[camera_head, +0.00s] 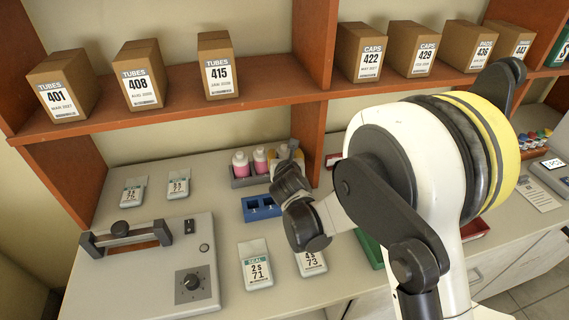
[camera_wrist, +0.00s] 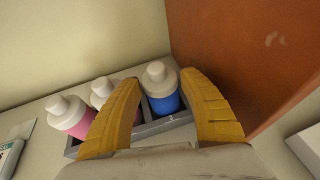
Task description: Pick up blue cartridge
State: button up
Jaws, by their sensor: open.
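The blue cartridge (camera_wrist: 164,95) stands upright in a grey rack (camera_wrist: 148,131), a blue bottle shape with a white cap. In the wrist view it shows between the two yellow fingers of my gripper (camera_wrist: 165,105). The fingers are open on either side of it, with a gap visible to the right finger; I cannot tell whether the left finger touches it. In the head view my gripper (camera_head: 285,155) is at the rack's right end and mostly hides the blue cartridge.
A pink cartridge (camera_wrist: 70,115) and another white-capped cartridge (camera_wrist: 102,90) stand to the left in the rack. A wooden divider (camera_wrist: 235,50) rises close on the right. A blue holder (camera_head: 262,208) and a grey device (camera_head: 150,265) are on the counter.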

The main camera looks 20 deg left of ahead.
jog(key=shift+r, duration=0.1)
jog(key=c, duration=0.9)
